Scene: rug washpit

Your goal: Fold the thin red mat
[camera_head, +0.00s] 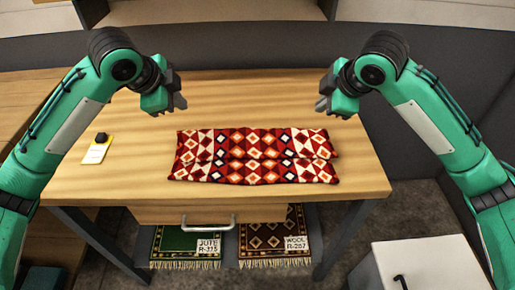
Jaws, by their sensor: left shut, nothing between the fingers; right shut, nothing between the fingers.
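The thin red mat (255,172) lies on the wooden table, patterned with red, white, black and orange diamonds. It shows as a long strip with a seam or fold edge running across its middle, one layer seeming to lie over another. My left gripper (178,104) is shut and empty above the table, beyond the mat's left end and apart from it. My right gripper (323,104) is shut and empty, beyond the mat's right end and apart from it.
The table (360,178) is clear around the mat. A yellow-and-white tag with a black piece (97,149) lies at its left. Below are a drawer handle (208,224), a green rug (180,246) and a brown rug (270,240). A white cabinet (425,262) stands at lower right.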

